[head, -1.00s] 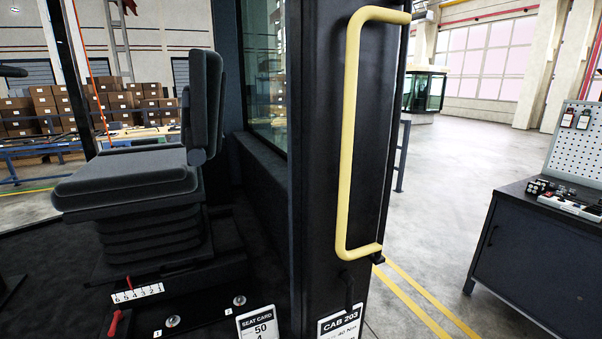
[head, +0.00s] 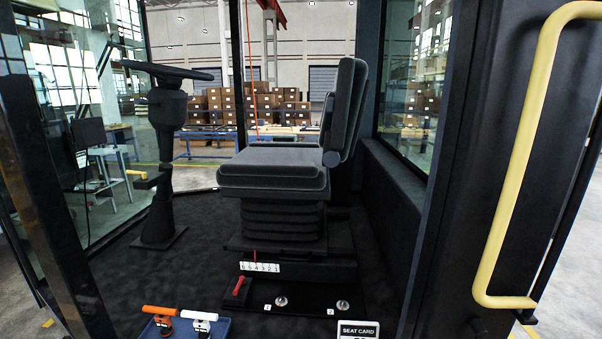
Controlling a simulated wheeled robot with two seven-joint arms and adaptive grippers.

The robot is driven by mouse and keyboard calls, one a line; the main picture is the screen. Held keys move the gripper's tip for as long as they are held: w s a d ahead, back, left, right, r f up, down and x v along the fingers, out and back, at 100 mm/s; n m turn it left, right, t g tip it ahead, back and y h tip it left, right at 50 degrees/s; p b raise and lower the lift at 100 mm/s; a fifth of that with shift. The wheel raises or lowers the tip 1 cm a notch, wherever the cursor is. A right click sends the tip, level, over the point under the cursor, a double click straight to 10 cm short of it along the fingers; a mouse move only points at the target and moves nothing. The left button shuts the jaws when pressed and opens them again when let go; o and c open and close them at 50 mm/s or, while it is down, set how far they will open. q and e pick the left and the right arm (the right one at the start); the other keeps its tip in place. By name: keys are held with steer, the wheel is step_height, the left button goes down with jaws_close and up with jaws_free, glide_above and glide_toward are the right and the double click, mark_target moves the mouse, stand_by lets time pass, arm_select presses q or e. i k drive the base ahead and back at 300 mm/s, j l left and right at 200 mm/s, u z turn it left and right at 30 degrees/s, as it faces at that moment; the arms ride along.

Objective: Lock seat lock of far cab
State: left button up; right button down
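The cab seat (head: 275,170) stands on a black bellows base inside the cab, in the middle of the head view. Below it a white number scale (head: 260,267) with a red pointer is fixed to the seat base. The red seat lock lever (head: 238,288) sits at the lower left of that base and tilts up to the right. Two round bolts marked 1 (head: 281,302) and 2 (head: 342,306) lie on the floor plate to its right. Neither of my grippers is in view.
A blue tray (head: 222,328) with an orange-handled tool (head: 165,311) and a white-handled tool (head: 198,314) stands at the front. A seat card (head: 358,330) is beside the bolts. A steering column (head: 165,160) is left; a yellow grab handle (head: 515,190) borders the doorway on the right.

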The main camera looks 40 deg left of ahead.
mark_target(242, 281)
steer(key=u, duration=1.75)
steer(key=j+z, duration=0.15)
steer(key=j, duration=0.7)
